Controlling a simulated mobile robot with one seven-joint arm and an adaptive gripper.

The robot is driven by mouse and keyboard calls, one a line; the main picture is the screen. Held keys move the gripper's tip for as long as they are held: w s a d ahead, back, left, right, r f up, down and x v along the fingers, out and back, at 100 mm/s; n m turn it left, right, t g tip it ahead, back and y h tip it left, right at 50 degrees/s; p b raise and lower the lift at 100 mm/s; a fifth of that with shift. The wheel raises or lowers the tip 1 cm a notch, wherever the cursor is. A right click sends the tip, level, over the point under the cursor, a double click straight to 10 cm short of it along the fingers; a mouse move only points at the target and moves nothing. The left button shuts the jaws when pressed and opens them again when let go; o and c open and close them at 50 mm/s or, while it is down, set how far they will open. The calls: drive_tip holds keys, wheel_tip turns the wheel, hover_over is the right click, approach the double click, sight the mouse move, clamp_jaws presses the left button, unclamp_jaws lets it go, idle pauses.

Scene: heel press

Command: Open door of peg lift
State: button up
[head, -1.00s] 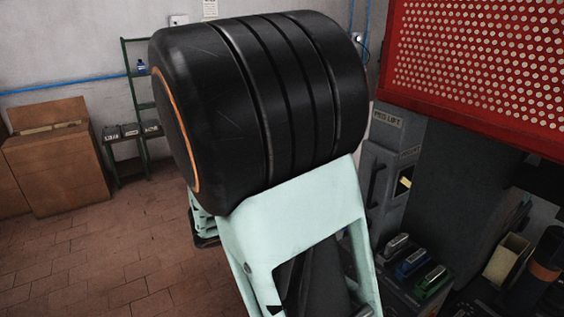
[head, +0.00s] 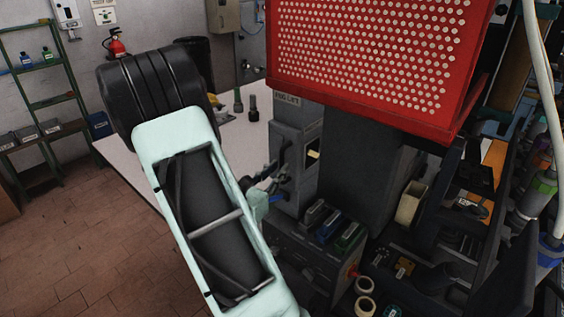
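The peg lift (head: 297,125) is a grey cabinet with a "PEG LIFT" label near its top, right of centre in the head view. A dark upright handle (head: 286,156) is on its front, and the door looks closed. My gripper (head: 277,177) is dark and small in view, just left of the handle's lower part. Its two fingers look spread apart and point toward the cabinet. I cannot tell whether they touch the handle. My pale green arm link hides part of the gripper's wrist.
A red perforated panel (head: 370,50) overhangs the cabinet on the right. A pale tabletop (head: 130,170) lies behind my arm. Cluttered shelves fill the right side; open floor (head: 60,255) is at left.

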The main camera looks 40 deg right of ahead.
sight(281, 166)
drive_tip(key=shift+x, duration=1.5)
drive_tip(key=shift+c, duration=0.4)
clamp_jaws()
